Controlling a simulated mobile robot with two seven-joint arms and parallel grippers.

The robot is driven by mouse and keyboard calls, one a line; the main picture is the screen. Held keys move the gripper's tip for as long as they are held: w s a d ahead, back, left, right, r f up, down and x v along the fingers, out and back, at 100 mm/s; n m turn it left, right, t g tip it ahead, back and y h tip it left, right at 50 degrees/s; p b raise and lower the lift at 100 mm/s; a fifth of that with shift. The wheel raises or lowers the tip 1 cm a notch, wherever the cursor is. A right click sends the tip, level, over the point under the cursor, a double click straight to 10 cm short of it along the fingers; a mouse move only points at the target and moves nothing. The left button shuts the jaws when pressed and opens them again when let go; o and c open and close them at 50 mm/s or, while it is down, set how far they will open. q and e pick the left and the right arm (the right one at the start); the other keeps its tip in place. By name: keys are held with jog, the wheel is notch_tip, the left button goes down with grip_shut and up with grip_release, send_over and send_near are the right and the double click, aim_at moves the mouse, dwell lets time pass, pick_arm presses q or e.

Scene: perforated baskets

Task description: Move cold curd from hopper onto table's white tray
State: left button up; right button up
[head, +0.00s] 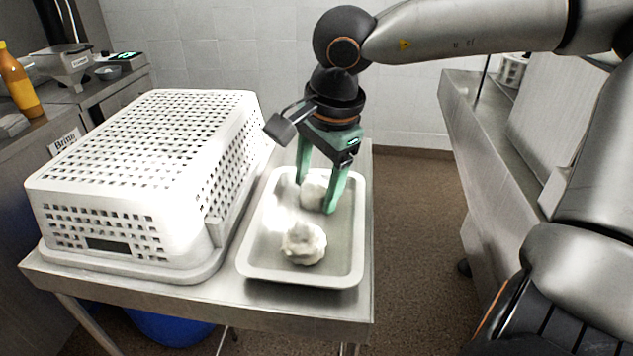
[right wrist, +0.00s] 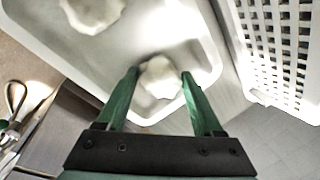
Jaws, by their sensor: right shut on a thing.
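The white tray (head: 357,235) lies on the steel table beside the perforated basket. One white, lumpy curd piece (head: 303,243) rests in its front half, and it also shows at the top of the right wrist view (right wrist: 93,12). My right gripper (head: 314,198), with green fingers, points down over the back half of the tray. It is shut on a second curd piece (right wrist: 160,78), which sits between the fingertips inside the tray's outline. I cannot tell whether this piece touches the tray floor. My left gripper is out of view. I cannot clearly make out the hopper.
A large upturned white perforated basket (head: 150,150) fills the table's left side, close to the tray. A steel counter (head: 470,150) stands at the right across open brown floor (head: 415,230). A bottle (head: 17,85) and a scale (head: 65,65) stand at the back left.

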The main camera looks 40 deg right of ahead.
jog(key=o, duration=1.1)
jog(key=shift+f, duration=0.1)
jog(key=shift+o, duration=1.4)
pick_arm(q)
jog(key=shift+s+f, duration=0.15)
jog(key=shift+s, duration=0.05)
pick_arm(e)
jog(key=shift+r+p, duration=0.3)
jog(key=shift+p, duration=0.1)
pick_arm(q)
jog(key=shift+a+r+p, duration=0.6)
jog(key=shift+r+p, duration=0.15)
jog(key=shift+p, duration=0.15)
pick_arm(e)
jog(key=v, duration=1.2)
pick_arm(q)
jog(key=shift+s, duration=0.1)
pick_arm(e)
jog(key=shift+f, duration=0.1)
